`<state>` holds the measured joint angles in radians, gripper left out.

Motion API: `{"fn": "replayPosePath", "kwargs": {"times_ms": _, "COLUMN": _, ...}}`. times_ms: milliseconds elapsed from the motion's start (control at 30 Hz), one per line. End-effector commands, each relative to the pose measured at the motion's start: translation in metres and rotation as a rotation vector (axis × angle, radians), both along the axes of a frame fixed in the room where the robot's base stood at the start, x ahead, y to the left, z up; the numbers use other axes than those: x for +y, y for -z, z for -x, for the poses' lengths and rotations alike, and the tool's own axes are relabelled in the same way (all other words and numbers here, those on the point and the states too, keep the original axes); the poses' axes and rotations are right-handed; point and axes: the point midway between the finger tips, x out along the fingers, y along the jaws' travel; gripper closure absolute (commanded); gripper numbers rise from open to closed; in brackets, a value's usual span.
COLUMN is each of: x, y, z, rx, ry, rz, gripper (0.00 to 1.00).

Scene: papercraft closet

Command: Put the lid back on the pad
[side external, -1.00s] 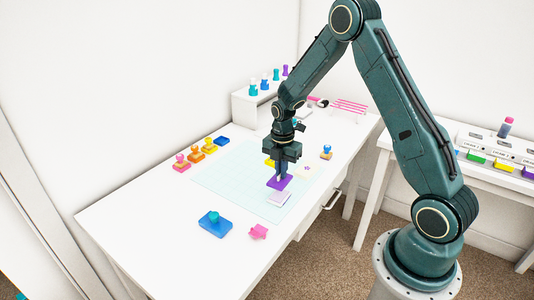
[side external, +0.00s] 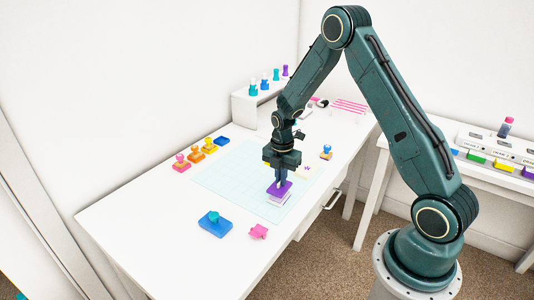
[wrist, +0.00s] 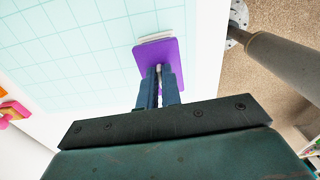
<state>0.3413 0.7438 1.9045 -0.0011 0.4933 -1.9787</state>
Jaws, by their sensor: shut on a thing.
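The purple lid (side external: 279,190) is held between the fingertips of my gripper (side external: 281,181), which is shut on it. The pale pad (side external: 277,202) lies under the lid on the light-blue cutting mat, with its near edge showing. The wrist view shows the flat purple lid (wrist: 150,54) below my fingers (wrist: 159,74). A strip of the pad (wrist: 155,37) shows past the lid's far edge there. The lid covers most of the pad, slightly offset from it. I cannot tell whether the two touch.
The cutting mat (side external: 222,180) has bare room left of the pad. A blue pad with a teal-handled stamp (side external: 214,223) and a pink stamp (side external: 258,231) stand near the front edge. Several stamps (side external: 196,153) line the back left. A blue-topped stamp (side external: 326,152) stands at right.

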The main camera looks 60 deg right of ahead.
Motion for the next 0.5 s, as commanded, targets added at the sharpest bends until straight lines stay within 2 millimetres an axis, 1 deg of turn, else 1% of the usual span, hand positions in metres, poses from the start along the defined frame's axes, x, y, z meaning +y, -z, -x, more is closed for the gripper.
{"fn": "replayPosePath", "kwargs": {"times_ms": 200, "x": 0.000, "y": 0.014, "z": 0.000, "rx": 0.001, "ry": 0.000, "rz": 0.000, "gripper": 1.00}}
{"fn": "replayPosePath", "kwargs": {"times_ms": 500, "x": 0.000, "y": 0.021, "z": 0.000, "rx": 0.000, "ry": 0.000, "rz": 0.000, "gripper": 1.00}}
